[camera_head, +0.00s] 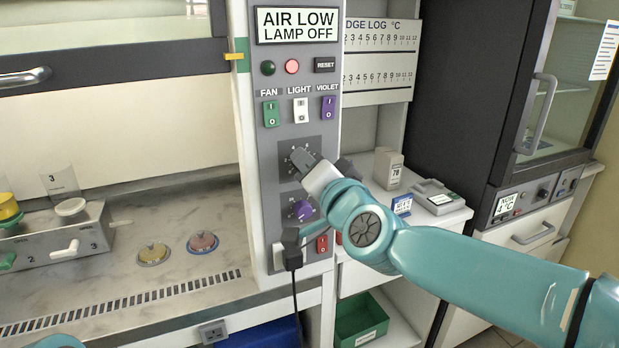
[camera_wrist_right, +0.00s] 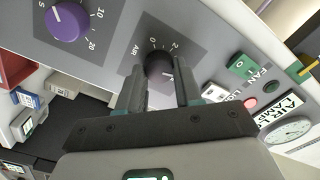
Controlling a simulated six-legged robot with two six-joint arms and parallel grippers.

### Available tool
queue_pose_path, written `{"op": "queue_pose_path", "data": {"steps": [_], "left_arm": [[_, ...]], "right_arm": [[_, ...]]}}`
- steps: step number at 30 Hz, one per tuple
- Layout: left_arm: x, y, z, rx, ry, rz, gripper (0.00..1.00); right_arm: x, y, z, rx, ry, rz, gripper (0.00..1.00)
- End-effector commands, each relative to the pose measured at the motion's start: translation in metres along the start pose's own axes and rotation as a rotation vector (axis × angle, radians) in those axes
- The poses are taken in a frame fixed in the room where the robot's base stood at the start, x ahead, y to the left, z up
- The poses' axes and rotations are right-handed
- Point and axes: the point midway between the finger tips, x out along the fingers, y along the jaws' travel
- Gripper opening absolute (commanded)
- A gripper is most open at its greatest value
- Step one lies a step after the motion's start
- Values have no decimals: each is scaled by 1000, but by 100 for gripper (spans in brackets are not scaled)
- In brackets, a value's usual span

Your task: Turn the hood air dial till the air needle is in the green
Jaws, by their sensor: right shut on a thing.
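The hood air dial (camera_wrist_right: 158,64) is a dark round knob on a grey plate marked AIR, with a numbered scale around it. My right gripper (camera_wrist_right: 160,82) has one finger on each side of the knob and is shut on it. The display (camera_head: 297,25) reads AIR LOW, LAMP OFF. A round white gauge (camera_wrist_right: 289,131) shows at the right of the wrist view; its needle is too small to read. My left gripper is not in view.
A purple dial (camera_head: 302,210) sits below the air dial. A black plug with a cord (camera_head: 292,250) hangs below. Glassware stands on the hood floor at left.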

Motion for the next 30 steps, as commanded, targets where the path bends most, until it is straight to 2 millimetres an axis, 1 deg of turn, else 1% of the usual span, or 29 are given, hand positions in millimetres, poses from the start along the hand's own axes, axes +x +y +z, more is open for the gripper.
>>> {"op": "queue_pose_path", "data": {"steps": [1,3,9,15,22,30], "left_arm": [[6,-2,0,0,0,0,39],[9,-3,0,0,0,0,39],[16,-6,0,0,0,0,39],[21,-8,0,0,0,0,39],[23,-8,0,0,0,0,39],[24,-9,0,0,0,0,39]], "right_arm": [[0,2,1,41,2,-2,4],[0,2,1,102,3,-2,4],[0,2,1,252,2,-2,4],[0,2,0,358,2,-1,4],[0,1,0,423,1,-1,4],[0,1,0,441,1,0,4]]}}
